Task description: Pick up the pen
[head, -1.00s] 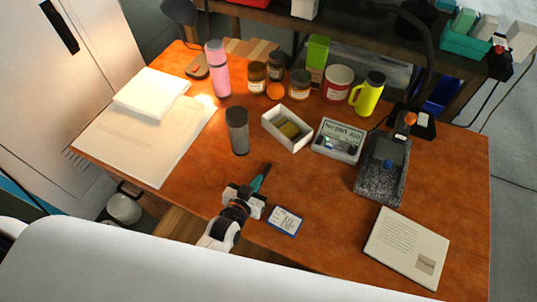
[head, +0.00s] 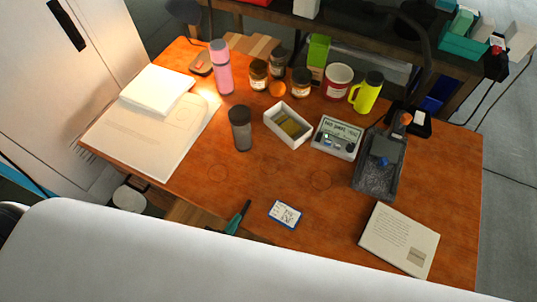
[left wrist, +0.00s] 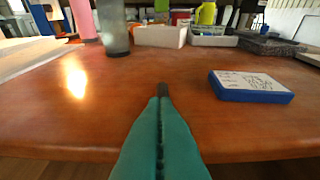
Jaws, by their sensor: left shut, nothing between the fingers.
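I cannot make out a pen in either view. My left gripper (head: 240,215) is at the table's near edge in the head view, with most of its arm hidden behind the white surface in front. Its teal fingers with dark tips also show in the left wrist view (left wrist: 162,105). They are pressed together with nothing between them, and they point across the table (head: 300,195). My right gripper is not in view.
A blue-edged card block (head: 285,214) lies right of the fingers. A grey tumbler (head: 240,130), a pink bottle (head: 221,70) and a white open box (head: 288,125) stand farther back. A book (head: 400,240) lies at the right.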

